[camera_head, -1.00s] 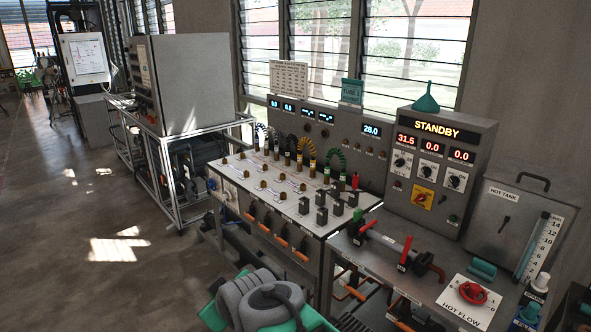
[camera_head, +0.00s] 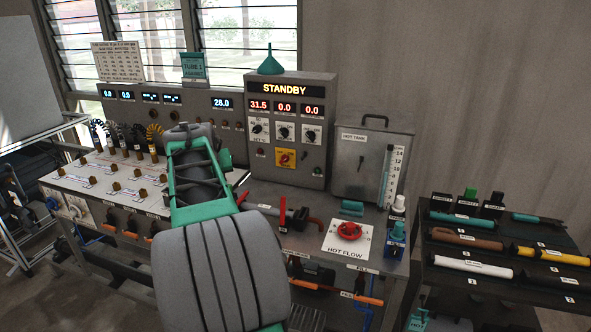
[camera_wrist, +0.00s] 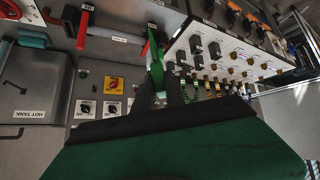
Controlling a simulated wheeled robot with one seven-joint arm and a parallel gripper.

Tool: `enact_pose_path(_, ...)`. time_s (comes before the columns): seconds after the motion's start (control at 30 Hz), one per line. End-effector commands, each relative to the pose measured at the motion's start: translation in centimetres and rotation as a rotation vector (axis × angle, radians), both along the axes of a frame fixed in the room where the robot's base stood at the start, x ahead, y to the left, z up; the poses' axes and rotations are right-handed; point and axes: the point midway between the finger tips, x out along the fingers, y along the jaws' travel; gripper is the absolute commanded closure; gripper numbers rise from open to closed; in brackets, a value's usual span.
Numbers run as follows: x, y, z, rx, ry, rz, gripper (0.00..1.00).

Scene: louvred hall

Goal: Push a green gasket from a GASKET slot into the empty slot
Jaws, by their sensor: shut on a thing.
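In the wrist view, my gripper (camera_wrist: 163,92) points away over the bench, its dark fingers close around a green piece (camera_wrist: 157,70). The green piece is narrow at its far end, beside a red lever. I cannot tell whether it is the gasket. In the head view, my arm hides my fingertips, and a green part (camera_head: 225,158) shows just right of the arm, near the pipe's left end. On the right-hand rack stand small black holders (camera_head: 442,204) with labels too small to read. Two have green tops (camera_head: 470,194), apart from my gripper.
A STANDBY control box (camera_head: 285,170) stands behind the bench, with the hot tank (camera_head: 352,175) right of it. A red valve wheel (camera_head: 349,230) sits on the HOT FLOW plate. The rack (camera_head: 440,290) holds several coloured cylinders. A window-side panel (camera_head: 200,115) lies behind my arm.

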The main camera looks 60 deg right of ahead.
Motion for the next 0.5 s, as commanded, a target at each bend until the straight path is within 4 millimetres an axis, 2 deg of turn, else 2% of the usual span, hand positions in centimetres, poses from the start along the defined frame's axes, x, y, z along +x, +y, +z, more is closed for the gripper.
enact_pose_path(0.03, -1.4, -3.5, -0.7, 0.010, -0.007, -0.080, 1.00)
enact_pose_path(0.2, -7.1, -13.4, -1.6, 0.034, -0.046, -0.328, 1.00)
enact_pose_path(0.33, -11.7, -18.8, -2.6, 0.047, -0.074, -0.478, 1.00)
enact_pose_path(0.4, -13.5, -20.6, -2.9, 0.052, -0.085, -0.532, 1.00)
enact_pose_path(0.5, -15.1, -22.1, -3.1, 0.053, -0.097, -0.579, 1.00)
